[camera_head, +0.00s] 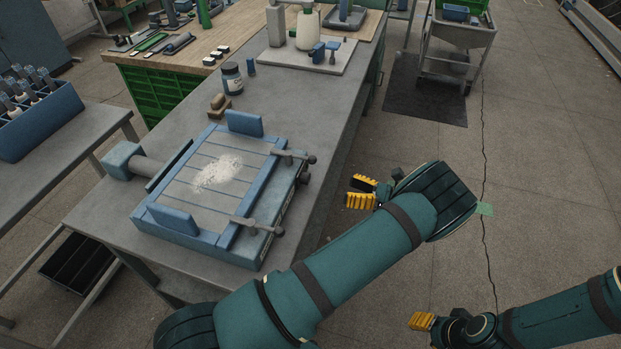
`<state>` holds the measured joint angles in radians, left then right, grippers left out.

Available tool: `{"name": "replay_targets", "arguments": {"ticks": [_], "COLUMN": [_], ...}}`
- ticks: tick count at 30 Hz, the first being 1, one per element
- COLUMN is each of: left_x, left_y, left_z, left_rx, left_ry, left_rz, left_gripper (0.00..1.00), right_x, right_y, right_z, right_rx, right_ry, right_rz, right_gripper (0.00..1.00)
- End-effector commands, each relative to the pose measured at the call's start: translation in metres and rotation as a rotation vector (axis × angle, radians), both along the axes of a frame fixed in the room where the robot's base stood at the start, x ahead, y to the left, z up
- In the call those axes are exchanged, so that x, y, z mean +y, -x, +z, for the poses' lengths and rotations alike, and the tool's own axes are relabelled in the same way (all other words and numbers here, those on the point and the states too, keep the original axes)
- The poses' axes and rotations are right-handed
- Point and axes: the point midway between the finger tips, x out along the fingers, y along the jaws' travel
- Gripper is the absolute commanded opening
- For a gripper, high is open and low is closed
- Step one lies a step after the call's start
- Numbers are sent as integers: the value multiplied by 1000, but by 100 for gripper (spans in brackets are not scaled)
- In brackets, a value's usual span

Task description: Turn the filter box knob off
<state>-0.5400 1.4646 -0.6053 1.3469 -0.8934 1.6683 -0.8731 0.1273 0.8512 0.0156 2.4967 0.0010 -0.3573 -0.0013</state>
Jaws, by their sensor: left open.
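A blue box (195,235) with a grey slatted top sits on the grey bench. I cannot tell for certain that it is the filter box. White powder (217,172) lies on its top. A dark round knob (303,178) sticks out of its right side, below a lever with a round end (311,159). A second lever (246,222) is at the near right corner. The knob's setting is too small to read. My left gripper (362,192) is open and empty, right of the box and apart from it, beyond the bench edge. My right gripper (422,321) is low at right, partly hidden.
The grey bench (190,102) carries a dark jar (231,78) and a brown block (217,106) behind the box. A bobbin station (307,30) stands at the far end. A cart (459,40) stands back right.

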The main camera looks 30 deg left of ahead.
Motion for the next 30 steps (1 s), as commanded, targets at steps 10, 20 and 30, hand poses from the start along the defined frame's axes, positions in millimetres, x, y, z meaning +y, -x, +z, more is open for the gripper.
{"name": "replay_targets", "arguments": {"ticks": [10,20,30], "left_x": [67,110,118], "left_y": [17,27,29], "left_z": [-1,-1,0], "left_rx": [1,-1,-1], "left_ry": [3,4,3], "left_rz": [3,1,0], "left_gripper": [66,66,66], "right_x": [0,0,0], "right_y": [-1,-2,-2], "right_z": [-6,-11,-11], "right_rx": [-3,-5,-5], "right_ry": [0,1,1], "right_rz": [-1,-1,-1], "right_gripper": [47,47,47]}}
